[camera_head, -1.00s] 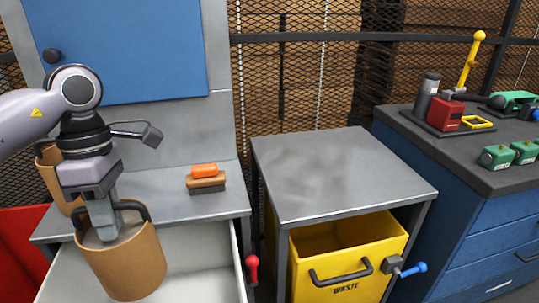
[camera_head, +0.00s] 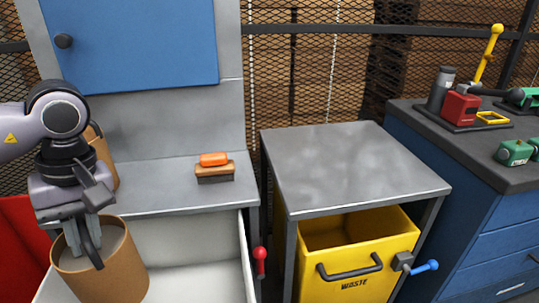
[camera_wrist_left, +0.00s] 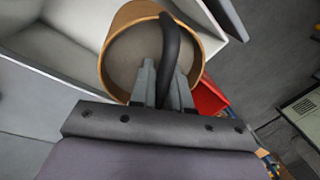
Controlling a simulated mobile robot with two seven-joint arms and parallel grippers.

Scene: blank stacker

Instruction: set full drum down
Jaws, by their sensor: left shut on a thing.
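The full drum (camera_head: 122,278) is a brown cylinder with a grey top surface and a black arched handle. My left gripper (camera_head: 84,236) is shut on that handle from above; the left wrist view shows its fingertips (camera_wrist_left: 162,80) around the handle (camera_wrist_left: 172,50). The drum is roughly upright, at the left of an open white bin (camera_head: 190,240) below the grey counter. I cannot tell whether its base touches anything. A second brown drum (camera_head: 105,158) stands on the counter behind, partly hidden by my left arm. My right gripper is not in view.
A brush with an orange handle (camera_head: 214,160) lies on the counter (camera_head: 165,197). A grey-topped stand (camera_head: 350,165) with a bare top holds a yellow waste bin (camera_head: 345,265). Red (camera_head: 260,258) and blue (camera_head: 425,266) levers stick out nearby. A red surface (camera_head: 22,235) is at left.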

